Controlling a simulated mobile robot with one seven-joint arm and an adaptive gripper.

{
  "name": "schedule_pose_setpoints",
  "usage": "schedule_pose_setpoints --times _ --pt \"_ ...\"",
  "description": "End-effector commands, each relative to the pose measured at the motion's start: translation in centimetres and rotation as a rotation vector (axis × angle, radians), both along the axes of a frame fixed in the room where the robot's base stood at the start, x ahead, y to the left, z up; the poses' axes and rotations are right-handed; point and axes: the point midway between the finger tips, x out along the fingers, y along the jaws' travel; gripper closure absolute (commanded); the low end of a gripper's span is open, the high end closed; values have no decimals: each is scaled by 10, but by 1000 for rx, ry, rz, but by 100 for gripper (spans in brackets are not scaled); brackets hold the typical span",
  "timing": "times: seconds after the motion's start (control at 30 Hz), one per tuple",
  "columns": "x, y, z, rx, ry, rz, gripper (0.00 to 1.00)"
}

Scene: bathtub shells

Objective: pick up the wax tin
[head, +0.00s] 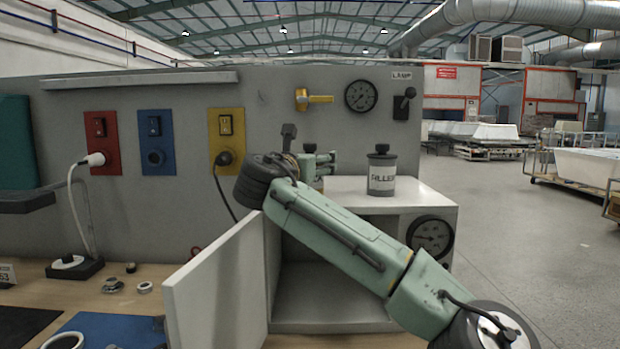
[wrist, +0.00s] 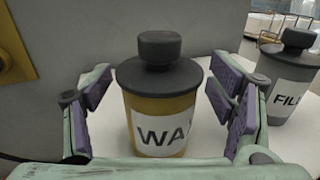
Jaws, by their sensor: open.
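The wax tin (wrist: 162,105) is yellow with a dark lid and knob and a white label reading "WA". It stands upright in the middle of the wrist view. My gripper (wrist: 167,98) is open, with a purple-padded finger on each side of the tin. A gap shows between the tin and each pad.
A grey filler tin (head: 382,172) stands to the right on the same top; it also shows in the wrist view (wrist: 290,78). The cabinet door (head: 218,290) hangs open.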

Motion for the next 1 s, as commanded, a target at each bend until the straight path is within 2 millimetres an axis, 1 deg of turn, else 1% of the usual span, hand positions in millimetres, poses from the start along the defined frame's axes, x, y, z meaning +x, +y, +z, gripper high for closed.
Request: schedule_pose_setpoints --times 0.2,1.0 --pt "1 0 -1 0 0 0 24" --pt "0 0 -1 0 0 0 78"
